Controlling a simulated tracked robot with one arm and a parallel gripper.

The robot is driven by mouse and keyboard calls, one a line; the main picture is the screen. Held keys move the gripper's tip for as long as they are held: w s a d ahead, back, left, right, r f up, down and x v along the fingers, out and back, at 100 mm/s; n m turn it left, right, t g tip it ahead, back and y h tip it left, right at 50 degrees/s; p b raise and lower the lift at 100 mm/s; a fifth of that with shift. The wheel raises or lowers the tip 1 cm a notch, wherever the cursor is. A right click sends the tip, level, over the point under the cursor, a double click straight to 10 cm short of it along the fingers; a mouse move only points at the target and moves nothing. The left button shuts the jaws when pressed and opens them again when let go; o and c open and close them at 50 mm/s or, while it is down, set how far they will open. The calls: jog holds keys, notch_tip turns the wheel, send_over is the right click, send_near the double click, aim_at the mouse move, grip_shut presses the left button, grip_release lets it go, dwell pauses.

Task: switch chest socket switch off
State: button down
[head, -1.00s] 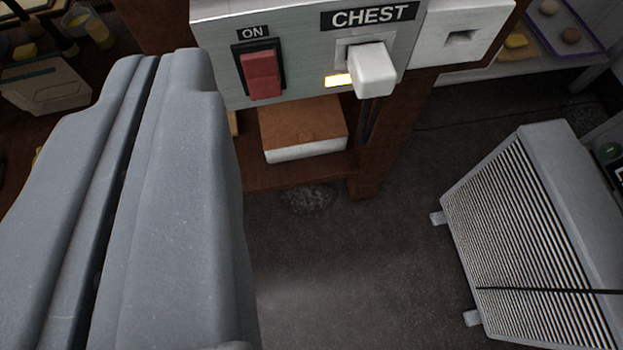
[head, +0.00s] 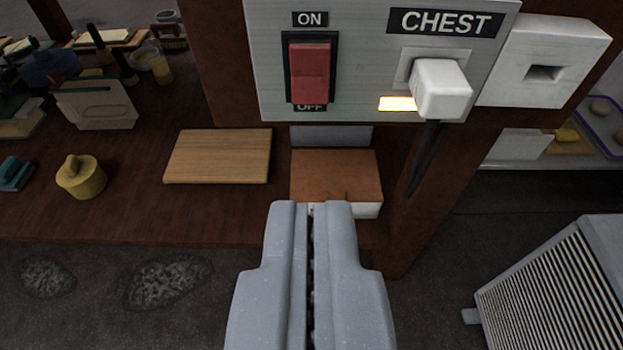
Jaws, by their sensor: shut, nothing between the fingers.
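The chest socket panel (head: 372,60) is a grey metal plate labelled CHEST, fixed to a dark wooden post. Its red rocker switch (head: 310,72) sits at the left, with ON above it and OFF partly covered below it. A white plug (head: 441,88) is in the socket, and an amber light (head: 397,104) beside it is lit. My gripper (head: 310,206) is shut and empty. Its tips show below the switch in the picture, apart from it.
A brown-topped box (head: 335,177) and a wooden board (head: 219,156) lie on the wooden bench (head: 120,218) behind. A dark cable hangs from the plug. A white block (head: 545,60) with a slot is right of the plug. A ribbed grey unit (head: 560,290) stands lower right.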

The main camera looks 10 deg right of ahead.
aim_at(310, 88)
jog(key=b+x, duration=0.2)
jog(key=x, duration=1.1)
jog(key=shift+f, duration=0.1)
jog(key=shift+w+r, duration=0.1)
jog(key=shift+r, duration=0.95)
jog(key=shift+f, duration=0.1)
jog(key=shift+s+a+r, duration=0.1)
jog(key=shift+s+r, duration=0.1)
jog(key=shift+s, duration=0.25)
jog(key=p+v, duration=0.2)
jog(key=v, duration=1.1)
jog(key=shift+r, duration=0.25)
